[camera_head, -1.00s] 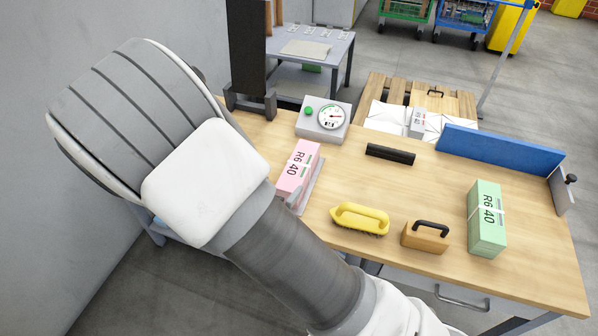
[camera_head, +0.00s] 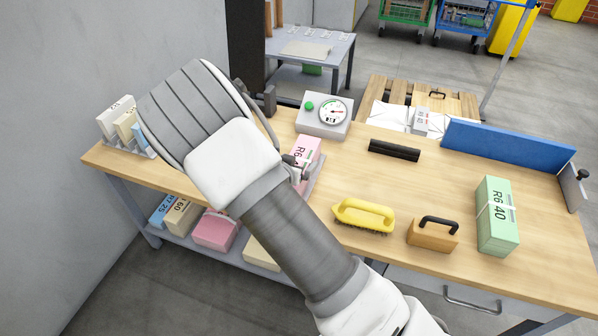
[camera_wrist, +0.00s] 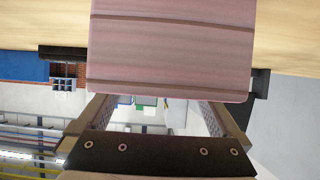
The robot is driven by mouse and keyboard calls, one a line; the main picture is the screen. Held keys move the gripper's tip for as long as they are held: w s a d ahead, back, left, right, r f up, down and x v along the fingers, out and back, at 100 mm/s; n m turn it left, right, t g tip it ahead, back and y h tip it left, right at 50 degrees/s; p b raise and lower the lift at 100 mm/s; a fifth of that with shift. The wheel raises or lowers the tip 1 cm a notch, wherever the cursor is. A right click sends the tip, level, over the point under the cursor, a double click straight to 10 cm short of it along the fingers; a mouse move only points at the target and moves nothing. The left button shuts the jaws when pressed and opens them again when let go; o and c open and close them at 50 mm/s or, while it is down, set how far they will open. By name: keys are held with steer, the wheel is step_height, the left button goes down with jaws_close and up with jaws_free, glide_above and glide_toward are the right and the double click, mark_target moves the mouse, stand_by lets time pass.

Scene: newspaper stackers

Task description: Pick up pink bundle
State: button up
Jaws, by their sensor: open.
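My gripper (camera_head: 300,168) is at the bundle's near left side, mostly hidden behind my wrist. In the wrist view the bundle (camera_wrist: 170,45) fills the top middle, very close. The open jaws (camera_wrist: 160,112) show just below it, and the bundle covers their far ends. I cannot tell whether it is between the fingers.
A scale (camera_head: 325,115) stands behind the bundle. A yellow brush (camera_head: 364,216), an orange block with a handle (camera_head: 433,234), a black bar (camera_head: 394,150) and a green bundle (camera_head: 497,217) are to the right. Another pink bundle (camera_head: 214,231) is on the lower shelf.

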steer(key=shift+w+d+f, duration=0.25)
steer(key=shift+w+f, duration=0.1)
steer(key=shift+w, duration=0.25)
jaws_close()
steer(key=shift+r, duration=0.15)
